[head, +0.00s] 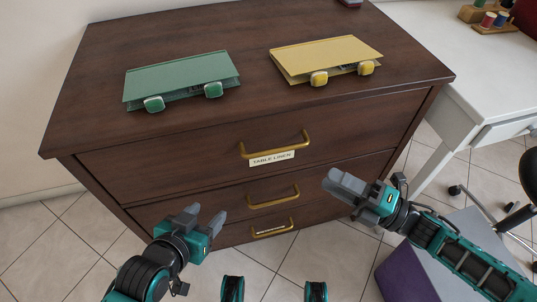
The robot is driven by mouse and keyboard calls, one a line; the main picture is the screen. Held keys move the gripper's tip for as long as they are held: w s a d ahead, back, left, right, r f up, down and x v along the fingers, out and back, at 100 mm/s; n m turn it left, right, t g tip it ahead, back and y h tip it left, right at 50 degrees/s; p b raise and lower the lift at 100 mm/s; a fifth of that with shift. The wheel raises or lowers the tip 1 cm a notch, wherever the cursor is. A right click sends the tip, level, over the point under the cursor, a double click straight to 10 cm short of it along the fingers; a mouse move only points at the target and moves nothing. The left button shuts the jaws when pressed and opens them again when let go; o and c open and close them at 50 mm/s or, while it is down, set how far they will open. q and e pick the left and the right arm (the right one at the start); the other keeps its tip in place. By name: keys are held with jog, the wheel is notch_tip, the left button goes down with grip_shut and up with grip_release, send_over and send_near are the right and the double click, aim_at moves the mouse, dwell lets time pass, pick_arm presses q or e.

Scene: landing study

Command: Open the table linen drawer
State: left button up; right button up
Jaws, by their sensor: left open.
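The table linen drawer (180,163) is the top drawer of a dark brown wooden chest, and its front sits flush and shut. Its brass handle (275,151) is a bar at the middle of the front, with a white "TABLE LINEN" label (271,159) just below. My right gripper (334,184) is below and right of the handle, touching nothing that I can make out. Its fingers look close together, but their gap is unclear.
Two lower drawers with brass handles (273,200) are shut. A green binder (180,78) and a yellow binder (325,56) lie on the chest top (230,35). A white desk (470,70) stands right, with a purple-grey box (405,278) on the tiled floor.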

jog(key=b+x, duration=0.1)
jog(key=x, duration=1.1)
jog(key=shift+a, duration=0.2)
jog(key=shift+w+r, duration=0.1)
jog(key=shift+w, duration=0.05)
grip_shut()
